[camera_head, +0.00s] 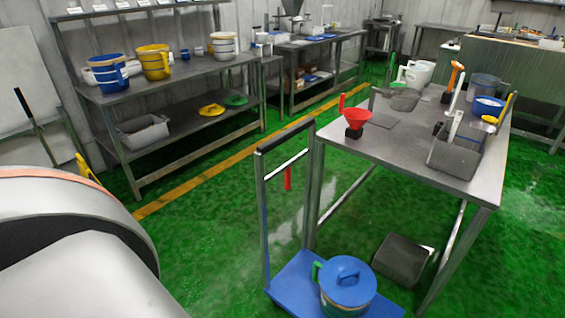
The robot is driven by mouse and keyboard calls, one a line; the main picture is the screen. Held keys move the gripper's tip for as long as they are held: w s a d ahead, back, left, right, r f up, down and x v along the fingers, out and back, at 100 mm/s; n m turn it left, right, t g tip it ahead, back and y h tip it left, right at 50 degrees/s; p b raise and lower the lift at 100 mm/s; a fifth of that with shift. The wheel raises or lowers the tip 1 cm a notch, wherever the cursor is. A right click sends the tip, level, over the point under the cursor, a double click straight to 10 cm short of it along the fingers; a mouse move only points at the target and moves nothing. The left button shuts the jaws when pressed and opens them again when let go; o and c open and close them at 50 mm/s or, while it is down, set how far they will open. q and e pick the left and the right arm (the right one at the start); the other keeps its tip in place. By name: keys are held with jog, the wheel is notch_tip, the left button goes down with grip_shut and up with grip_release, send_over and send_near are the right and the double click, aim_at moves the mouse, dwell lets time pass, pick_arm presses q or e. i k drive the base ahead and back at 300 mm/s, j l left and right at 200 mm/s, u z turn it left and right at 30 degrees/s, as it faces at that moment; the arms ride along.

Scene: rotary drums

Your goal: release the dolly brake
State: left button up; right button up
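The dolly stands on the green floor in the lower middle of the head view. It has a blue platform (290,282) and an upright metal frame with a dark handle bar (286,135) on top. A red lever (287,177) hangs down from the frame's thin crossbar, in the upper part of the frame; I take it for the brake. A blue-lidded container (347,287) with a green handle stands on the platform. Neither of my grippers shows in this view.
A shelf (160,85) with buckets stands back left. Green floor left of the dolly is clear.

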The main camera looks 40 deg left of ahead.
aim_at(287, 167)
jog(key=j+z, duration=0.1)
jog(key=j, duration=1.2)
jog(key=k+j+z, duration=0.15)
jog(key=j, duration=0.5)
jog(key=j+z, duration=0.1)
jog(key=j, duration=0.55)
jog(key=k+j, duration=0.1)
jog(key=j, duration=0.55)
jog(key=k+j+z, duration=0.15)
jog(key=j, duration=0.45)
jog(key=i+j, duration=0.05)
